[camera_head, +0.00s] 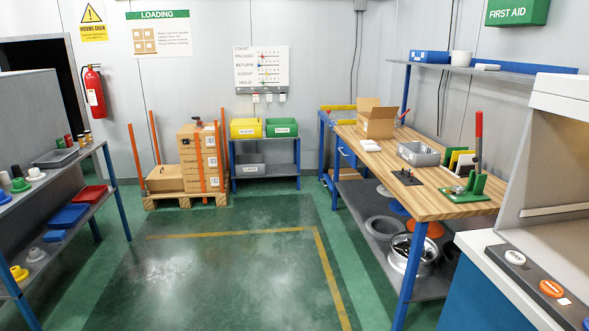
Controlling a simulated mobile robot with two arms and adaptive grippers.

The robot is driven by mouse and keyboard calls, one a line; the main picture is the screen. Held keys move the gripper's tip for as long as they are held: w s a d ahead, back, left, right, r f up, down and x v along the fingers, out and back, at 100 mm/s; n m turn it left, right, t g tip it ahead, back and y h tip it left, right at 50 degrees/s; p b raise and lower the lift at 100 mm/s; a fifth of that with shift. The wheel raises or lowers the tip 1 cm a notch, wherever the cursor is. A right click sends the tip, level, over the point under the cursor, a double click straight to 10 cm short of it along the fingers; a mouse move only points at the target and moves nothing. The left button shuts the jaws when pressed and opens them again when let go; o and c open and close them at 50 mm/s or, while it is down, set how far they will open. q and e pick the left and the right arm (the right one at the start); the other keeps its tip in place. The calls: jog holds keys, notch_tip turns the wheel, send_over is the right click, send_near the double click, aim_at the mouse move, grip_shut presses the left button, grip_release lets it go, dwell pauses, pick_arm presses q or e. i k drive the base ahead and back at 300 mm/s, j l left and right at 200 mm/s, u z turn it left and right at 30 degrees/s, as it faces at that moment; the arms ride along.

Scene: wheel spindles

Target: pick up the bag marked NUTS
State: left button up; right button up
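I cannot make out a bag marked NUTS in the head view. On the wooden workbench (425,183) at the right are an open cardboard box (376,121) and a grey bin (418,154) whose contents are too small to tell. A yellow bin (246,128) and a green bin (282,128) sit on a small rack by the back wall, with a grey bin (250,164) below; their labels are too small to read. Neither of my grippers is in view.
A shelf rack (70,159) with trays stands at the left. A pallet (186,199) with cartons is at the back. A green fixture (465,189) sits on the bench's near end. A machine with buttons (514,258) fills the lower right. The middle floor is clear.

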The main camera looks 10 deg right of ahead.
aim_at(367, 148)
jog(key=i+l+z, duration=0.3)
jog(key=i, duration=0.7)
jog(key=i+z, duration=0.25)
jog(key=i, duration=0.75)
